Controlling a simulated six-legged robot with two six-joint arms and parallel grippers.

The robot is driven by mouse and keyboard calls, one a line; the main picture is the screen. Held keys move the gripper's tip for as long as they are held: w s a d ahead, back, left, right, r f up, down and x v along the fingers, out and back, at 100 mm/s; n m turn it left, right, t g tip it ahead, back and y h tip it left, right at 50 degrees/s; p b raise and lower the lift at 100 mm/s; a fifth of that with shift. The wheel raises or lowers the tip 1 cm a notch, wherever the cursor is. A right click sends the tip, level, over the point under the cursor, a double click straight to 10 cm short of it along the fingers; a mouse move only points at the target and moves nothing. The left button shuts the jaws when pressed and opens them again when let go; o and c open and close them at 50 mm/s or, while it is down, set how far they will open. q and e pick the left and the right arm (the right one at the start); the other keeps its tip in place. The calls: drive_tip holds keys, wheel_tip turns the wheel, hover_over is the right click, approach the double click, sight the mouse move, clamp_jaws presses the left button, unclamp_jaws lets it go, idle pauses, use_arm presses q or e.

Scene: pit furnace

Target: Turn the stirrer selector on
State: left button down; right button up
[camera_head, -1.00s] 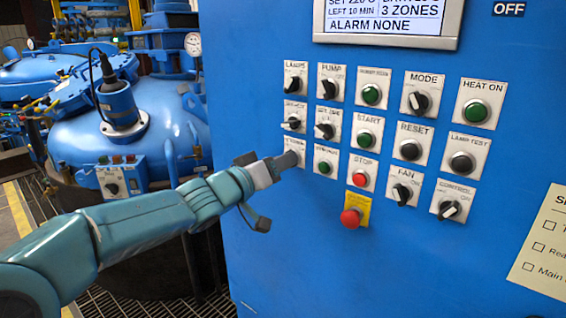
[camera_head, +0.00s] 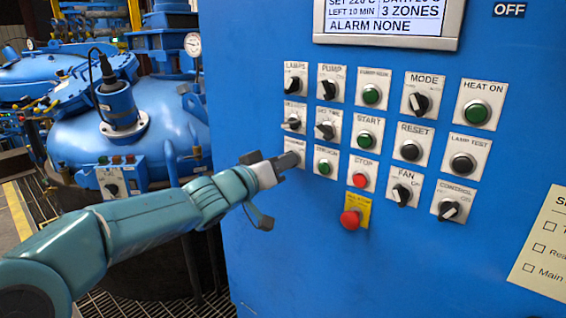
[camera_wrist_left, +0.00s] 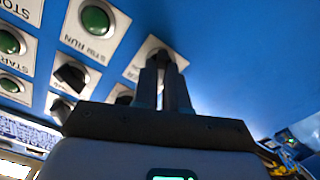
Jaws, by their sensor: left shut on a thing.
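The stirrer selector is in the bottom row, far left, of the controls on the blue panel. Its white label plate (camera_head: 293,144) shows above my fingers, and the lettering is partly covered. My left gripper (camera_head: 289,160) is at this plate, shut on the selector's knob, which it hides in the head view. In the left wrist view the two fingers of my left gripper (camera_wrist_left: 163,82) reach up to the white plate (camera_wrist_left: 152,48), with the dark knob between their tips. The knob's pointing direction is hidden. My right gripper is not in view.
The neighbouring green button (camera_head: 324,168) is just right of my fingers, and another selector (camera_head: 292,124) is just above. A red mushroom button (camera_head: 350,219) stands out lower right. The panel below the controls is bare. Blue vessels (camera_head: 120,120) stand behind my left arm.

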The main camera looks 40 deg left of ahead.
use_arm(q)
drive_tip(key=m+b, duration=0.1)
drive_tip(key=m, duration=1)
drive_tip(key=shift+d+b, duration=0.1)
drive_tip(key=shift+b, duration=0.25)
drive_tip(key=shift+m, duration=0.3)
drive_tip(key=c, duration=1.2)
unclamp_jaws()
drive_tip(key=shift+o, duration=0.2)
drive_tip(key=shift+s, duration=0.2)
